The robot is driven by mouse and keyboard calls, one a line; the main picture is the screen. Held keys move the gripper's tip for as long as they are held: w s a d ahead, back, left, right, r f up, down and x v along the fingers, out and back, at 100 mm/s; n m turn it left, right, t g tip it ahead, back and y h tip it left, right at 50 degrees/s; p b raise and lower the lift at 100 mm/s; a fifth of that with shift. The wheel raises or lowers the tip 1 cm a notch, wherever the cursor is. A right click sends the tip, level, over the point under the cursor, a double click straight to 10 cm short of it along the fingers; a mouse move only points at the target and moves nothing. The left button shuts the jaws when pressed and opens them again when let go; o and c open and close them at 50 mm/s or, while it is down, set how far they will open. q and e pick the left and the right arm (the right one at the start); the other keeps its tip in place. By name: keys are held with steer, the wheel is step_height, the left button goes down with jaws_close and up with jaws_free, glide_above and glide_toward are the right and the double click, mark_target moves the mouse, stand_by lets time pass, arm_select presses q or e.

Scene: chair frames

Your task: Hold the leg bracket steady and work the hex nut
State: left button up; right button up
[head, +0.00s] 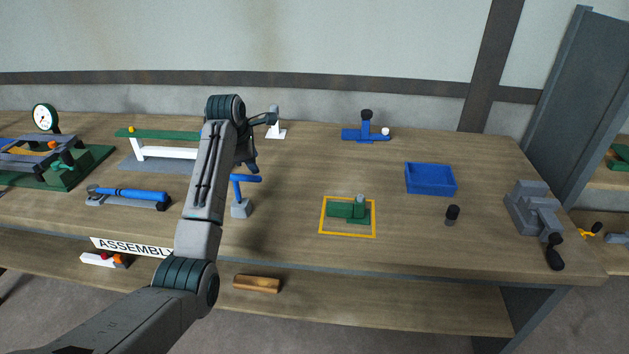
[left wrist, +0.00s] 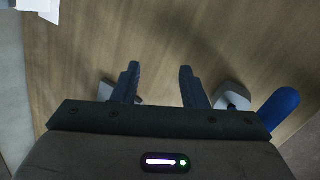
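A green bracket-like part (head: 340,211) lies inside a yellow square outline (head: 322,229) on the bench; I take it for the leg bracket. A small grey piece (head: 361,198) stands on its right end; it may be the hex nut, but it is too small to tell. My left gripper (head: 252,166) is over the bench, left of and apart from the green part. In the left wrist view its two fingers (left wrist: 159,73) are apart with nothing between them. My right gripper is not in view.
A blue-handled tool on a grey stand (head: 240,208) is just below my left gripper. A blue tray (head: 430,179), a black knob-like piece (head: 452,213) and a grey vise (head: 532,209) are to the right. A blue fixture (head: 366,133) stands behind. Bench around the yellow outline is clear.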

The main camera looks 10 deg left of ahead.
mark_target(332, 204)
arm_select(q)
steer(key=s+d+m+g+h, duration=0.1)
steer(key=s+d, duration=0.1)
steer(key=d, duration=0.4)
steer(key=s+d+m+g+h, duration=0.1)
steer(key=s+d+g+h, duration=0.1)
steer(key=d, duration=0.4)
steer(key=s+d+f+m+g+h, duration=0.1)
steer(key=s+d+h, duration=0.1)
steer(key=d, duration=0.4)
steer(key=shift+s+d+g, duration=0.25)
steer(key=shift+s+g, duration=0.15)
steer(key=shift+s, duration=0.25)
steer(key=x, duration=0.7)
jaws_close()
steer(key=shift+o, duration=0.8)
jaws_free()
jaws_close()
